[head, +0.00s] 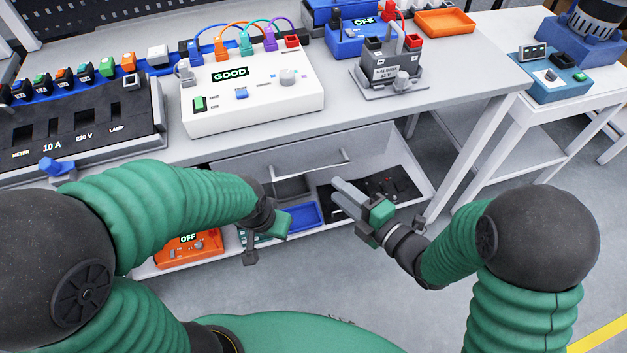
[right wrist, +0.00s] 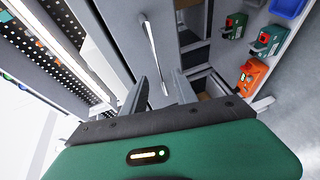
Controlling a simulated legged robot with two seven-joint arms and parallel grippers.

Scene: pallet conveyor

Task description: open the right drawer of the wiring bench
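The wiring bench (head: 350,112) has a grey drawer front (head: 372,142) under its right part, with a long bar handle (head: 325,159). The front sits close under the bench top and appears shut. In the right wrist view the bar handle (right wrist: 151,45) stands out from the grey front, beyond the fingers. My right gripper (head: 340,188) is in front of and below the handle, apart from it. Its two fingers are spread and empty in the right wrist view (right wrist: 160,90). My left gripper (head: 250,250) hangs low at the left; its finger opening is unclear.
On the bench top stand a white tester (head: 255,112) marked GOOD, a black switch panel (head: 85,130) and a grey power unit (head: 388,72). Below are a blue bin (head: 303,215), a dark tray (head: 395,182) and an orange device (head: 178,250).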

